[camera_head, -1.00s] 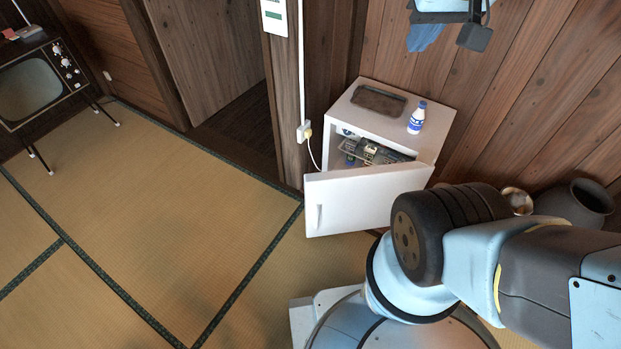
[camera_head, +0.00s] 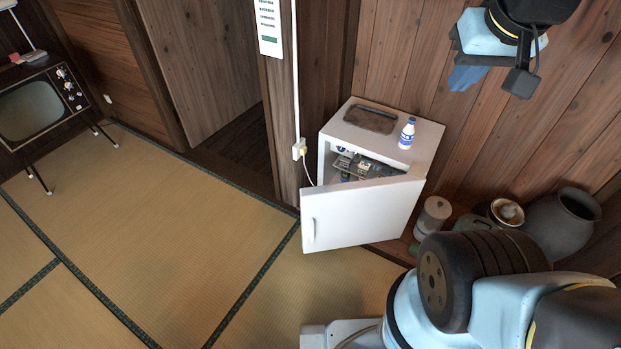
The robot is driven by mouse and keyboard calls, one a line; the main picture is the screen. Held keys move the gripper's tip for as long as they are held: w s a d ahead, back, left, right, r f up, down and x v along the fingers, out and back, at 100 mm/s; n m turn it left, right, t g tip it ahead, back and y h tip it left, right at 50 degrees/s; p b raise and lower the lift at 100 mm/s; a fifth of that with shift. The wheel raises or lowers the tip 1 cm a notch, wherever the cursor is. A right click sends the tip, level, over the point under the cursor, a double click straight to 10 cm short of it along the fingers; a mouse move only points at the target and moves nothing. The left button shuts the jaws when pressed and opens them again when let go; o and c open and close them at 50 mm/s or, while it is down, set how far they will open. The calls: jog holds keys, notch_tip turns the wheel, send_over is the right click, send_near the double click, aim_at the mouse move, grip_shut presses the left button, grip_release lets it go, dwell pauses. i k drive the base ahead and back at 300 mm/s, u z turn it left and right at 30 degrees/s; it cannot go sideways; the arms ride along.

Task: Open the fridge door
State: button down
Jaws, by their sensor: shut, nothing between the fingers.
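The small white fridge (camera_head: 422,156) stands against the wooden wall, right of the doorway. Its white door (camera_head: 362,214) stands ajar, swung outward toward me, with its handle (camera_head: 311,231) at the left edge. Through the gap at the top and left, some items show inside the fridge. My gripper (camera_head: 467,78) hangs at the upper right, above and to the right of the fridge, apart from the door. Its fingers are close together, shut and empty.
A dark tray (camera_head: 370,118) and a blue-and-white bottle (camera_head: 407,133) are on the fridge top. Jars and a grey pot (camera_head: 562,222) stand right of it. A television (camera_head: 38,108) is at far left. The tatami floor (camera_head: 170,220) in front is clear.

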aim_at(340, 215)
jog(key=i, duration=1)
jog(key=z, duration=0.05)
